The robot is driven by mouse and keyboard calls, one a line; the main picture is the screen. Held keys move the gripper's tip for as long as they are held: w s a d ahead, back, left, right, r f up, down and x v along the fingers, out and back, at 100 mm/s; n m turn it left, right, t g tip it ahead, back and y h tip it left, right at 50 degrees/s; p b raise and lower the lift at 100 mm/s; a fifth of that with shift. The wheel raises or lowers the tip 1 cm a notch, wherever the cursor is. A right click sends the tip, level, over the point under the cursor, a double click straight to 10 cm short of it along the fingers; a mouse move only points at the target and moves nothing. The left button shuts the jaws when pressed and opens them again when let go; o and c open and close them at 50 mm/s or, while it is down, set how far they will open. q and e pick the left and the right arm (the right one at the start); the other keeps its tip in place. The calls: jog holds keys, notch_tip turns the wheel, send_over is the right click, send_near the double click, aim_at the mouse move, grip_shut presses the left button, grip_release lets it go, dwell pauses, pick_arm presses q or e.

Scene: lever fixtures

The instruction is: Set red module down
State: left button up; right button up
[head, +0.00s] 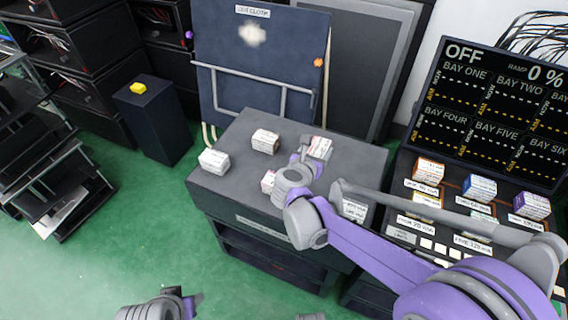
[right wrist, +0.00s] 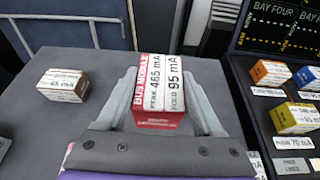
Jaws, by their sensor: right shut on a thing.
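The red module (right wrist: 158,95) has a white label face reading peak 465 mA and hold 95 mA. It sits between the two grey fingers of my right gripper (right wrist: 163,108), which is shut on it. In the head view the module (head: 321,148) shows beyond my right gripper (head: 308,164), over the back right of the grey bench top (head: 228,180). I cannot tell whether its underside touches the bench. My left gripper (head: 180,304) shows only partly at the bottom edge of the head view, away from the bench; its jaws are unclear.
White-labelled modules stand on the bench (head: 214,161), (head: 265,141), with others partly behind my right arm. At right, a console holds orange (head: 429,170), blue (head: 480,187) and purple (head: 531,205) modules under a display reading OFF. A railed panel (head: 255,60) stands behind the bench.

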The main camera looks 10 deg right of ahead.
notch_tip(320, 180, down, 10)
jog(key=b, duration=0.3)
jog(key=shift+r, duration=0.1)
jog(key=shift+f, duration=0.2)
jog(key=o, duration=1.5)
jog(key=shift+c, duration=0.2)
jog(key=shift+r, duration=0.1)
